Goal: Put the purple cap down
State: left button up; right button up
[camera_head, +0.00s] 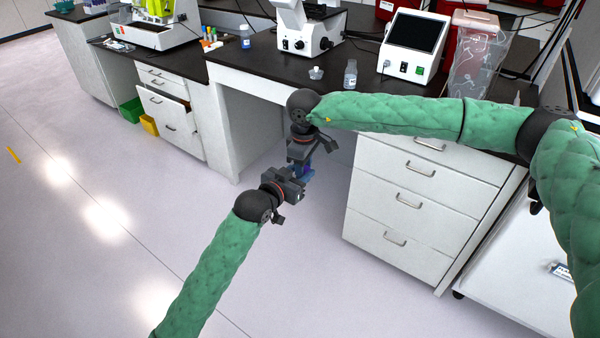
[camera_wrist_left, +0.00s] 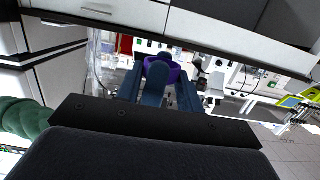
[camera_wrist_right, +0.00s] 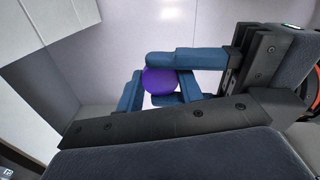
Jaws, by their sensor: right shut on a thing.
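The purple cap (camera_wrist_right: 160,80) is round and sits between the blue fingers of my right gripper (camera_wrist_right: 160,88), which is shut on it. In the left wrist view the purple cap (camera_wrist_left: 163,66) shows above a blue finger of the right gripper. My left gripper (camera_wrist_left: 159,90) is open, its two blue fingers apart on either side of the cap and that finger. I cannot tell whether they touch the cap. In the head view both grippers meet over the floor in front of the bench gap; the fingers there partly hide the cap.
A dark benchtop (camera_head: 260,62) with a microscope (camera_head: 305,30), a screen device (camera_head: 412,45) and a small bottle (camera_head: 350,74) lies beyond my grippers. A white drawer cabinet (camera_head: 405,200) stands close on the right. Open floor (camera_head: 80,220) lies to the left.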

jog(key=o, duration=1.2)
jog(key=shift+o, duration=0.2)
